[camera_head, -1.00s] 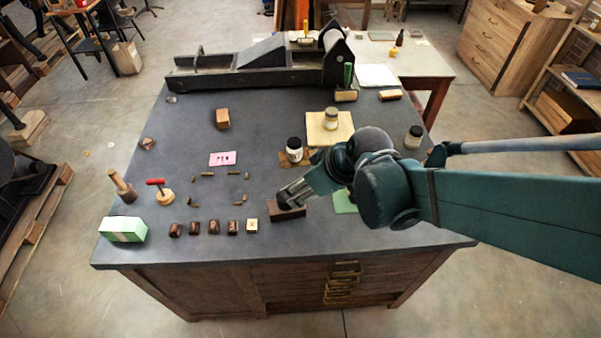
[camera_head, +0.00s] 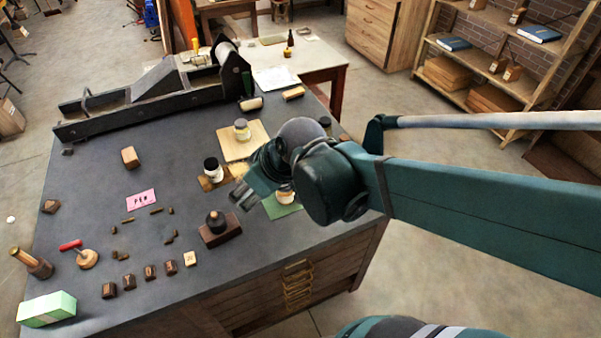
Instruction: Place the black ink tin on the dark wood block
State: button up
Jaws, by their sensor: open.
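My gripper (camera_head: 241,198) is open and empty.
A dark-lidded jar (camera_head: 212,170) stands on a small brown block. Another jar (camera_head: 241,129) stands on a pale board (camera_head: 234,152). A jar (camera_head: 285,195) on a green mat (camera_head: 284,211) is close beside my gripper. Several stamp blocks (camera_head: 150,272) line the front left.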

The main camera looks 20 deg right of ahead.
jog(key=s+d+r+m+t+h, duration=0.1)
jog(key=s+d+r+m+h, duration=0.2)
jog(key=d, duration=0.8)
jog(key=s+r+m, duration=0.2)
jog(key=s+r, duration=0.1)
jog(key=r, duration=0.1)
jog(key=shift+m+t, duration=0.3)
jog(key=shift+m, duration=0.1)
jog(key=shift+s, duration=0.1)
